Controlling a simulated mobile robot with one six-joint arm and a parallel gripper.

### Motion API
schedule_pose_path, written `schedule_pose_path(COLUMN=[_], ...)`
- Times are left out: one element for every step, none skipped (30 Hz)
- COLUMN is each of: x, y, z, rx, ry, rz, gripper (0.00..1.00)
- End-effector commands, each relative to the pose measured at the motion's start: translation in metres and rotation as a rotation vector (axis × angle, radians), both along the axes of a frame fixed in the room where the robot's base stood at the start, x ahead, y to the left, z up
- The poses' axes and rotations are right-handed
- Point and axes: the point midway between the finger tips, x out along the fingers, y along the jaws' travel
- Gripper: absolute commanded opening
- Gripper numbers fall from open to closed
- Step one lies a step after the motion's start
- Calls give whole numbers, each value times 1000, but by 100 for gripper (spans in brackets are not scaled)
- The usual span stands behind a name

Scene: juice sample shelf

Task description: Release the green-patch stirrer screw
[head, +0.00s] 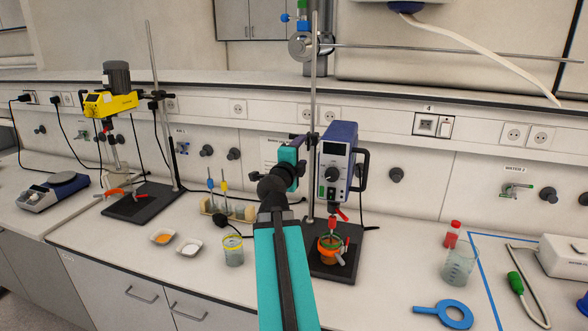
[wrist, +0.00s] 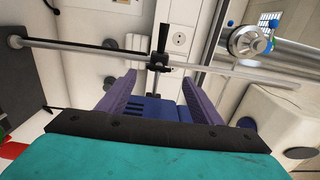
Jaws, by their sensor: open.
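A blue stirrer with a grey front (head: 337,165) hangs on an upright metal rod (head: 314,95) at the centre. In the wrist view, a black clamp with a screw handle (wrist: 163,40) shows beyond the fingertips, with part of the blue stirrer (wrist: 155,107) between the fingers. My gripper (head: 299,143) is beside the stirrer's left side. In the wrist view my gripper (wrist: 160,80) has its purple fingers apart, with nothing held. Whether a finger touches the clamp cannot be told.
A yellow stirrer (head: 110,104) stands on another stand at the left. An orange vessel (head: 330,247) sits under the blue stirrer. A beaker (head: 233,252) and small dishes (head: 163,237) are at left front. A long horizontal rod (head: 440,50) crosses at upper right.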

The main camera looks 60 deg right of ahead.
Motion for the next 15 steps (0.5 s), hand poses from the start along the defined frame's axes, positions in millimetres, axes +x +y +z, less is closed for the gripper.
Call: schedule_pose_path(x=[0,0,0,0,-1,-1,-1,-1,-1,-1,-1,-2,-2,-2,-2], y=[1,1,2,3,3,4,5,5,6,6,7,8,9,9,10], z=[-3,-4,-4,-4,-3,-3,-4,-4,-4,-4,-4,-4,-4,-4,-5], rx=[-1,-1,0,0,-1,-1,0,1,1,1,2,2,2,2,2], ry=[1,1,0,0,1,0,0,0,1,1,2,2,2,2,2], rz=[1,1,2,2,3,3,3,4,4,5,5,6,7,8,9], gripper=[59,59,59,59,59,59,59,59,59,59,59,59,59,59,59])
